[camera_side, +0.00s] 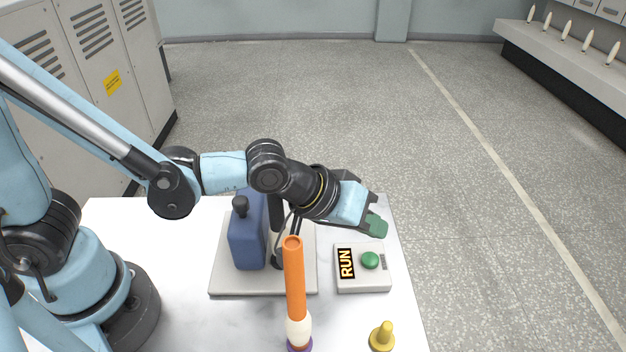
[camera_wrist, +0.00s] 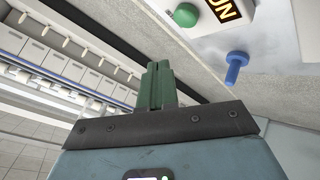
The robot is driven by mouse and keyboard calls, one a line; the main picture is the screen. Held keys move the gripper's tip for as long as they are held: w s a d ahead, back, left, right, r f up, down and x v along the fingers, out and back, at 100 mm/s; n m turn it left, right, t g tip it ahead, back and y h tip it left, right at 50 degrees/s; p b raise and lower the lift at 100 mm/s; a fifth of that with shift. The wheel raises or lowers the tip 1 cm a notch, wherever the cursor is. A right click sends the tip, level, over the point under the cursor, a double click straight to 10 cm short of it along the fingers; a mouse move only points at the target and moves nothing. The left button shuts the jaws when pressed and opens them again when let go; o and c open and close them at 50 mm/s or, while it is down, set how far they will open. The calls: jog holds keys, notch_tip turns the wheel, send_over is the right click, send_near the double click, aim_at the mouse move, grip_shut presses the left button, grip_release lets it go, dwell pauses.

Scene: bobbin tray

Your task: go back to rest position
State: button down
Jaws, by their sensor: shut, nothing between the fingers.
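My gripper (camera_side: 376,226) has green fingers and hangs over the right side of the white table (camera_side: 180,310), above and behind the RUN box. In the wrist view its green fingers (camera_wrist: 158,82) lie side by side, shut and empty. The light box (camera_side: 362,288) bears a black RUN label and a green button (camera_side: 370,260). The gripper appears apart from the button. In the wrist view the green button (camera_wrist: 186,15) and part of the RUN label show at the top.
An orange tube (camera_side: 294,280) stands upright in front, on a cream and purple base. A yellow peg (camera_side: 382,338) stands at the front right. A blue peg (camera_wrist: 235,66) shows in the wrist view.

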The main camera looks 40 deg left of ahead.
jog(key=shift+r, duration=0.6)
jog(key=w+a+r+n+t, duration=0.1)
jog(key=w+a+r, duration=0.15)
jog(key=r, duration=0.55)
jog(key=w+a+r+n, duration=0.1)
jog(key=w+r, duration=0.2)
jog(key=r, duration=0.4)
jog(key=s+a+f+m+y, duration=0.1)
jog(key=s+a+f, duration=0.2)
jog(key=a, duration=0.3)
jog(key=s+a+f+m+g+y, duration=0.1)
jog(key=s+a+f+m+y, duration=0.1)
jog(key=s+a+f, duration=0.2)
jog(key=s+a+f+m+y, duration=0.1)
jog(key=s+a+f, duration=0.3)
jog(key=a, duration=0.5)
jog(key=shift+s+a+g+y, duration=0.25)
jog(key=shift+g+y, duration=0.15)
jog(key=shift+y, duration=0.1)
dwell(3.5)
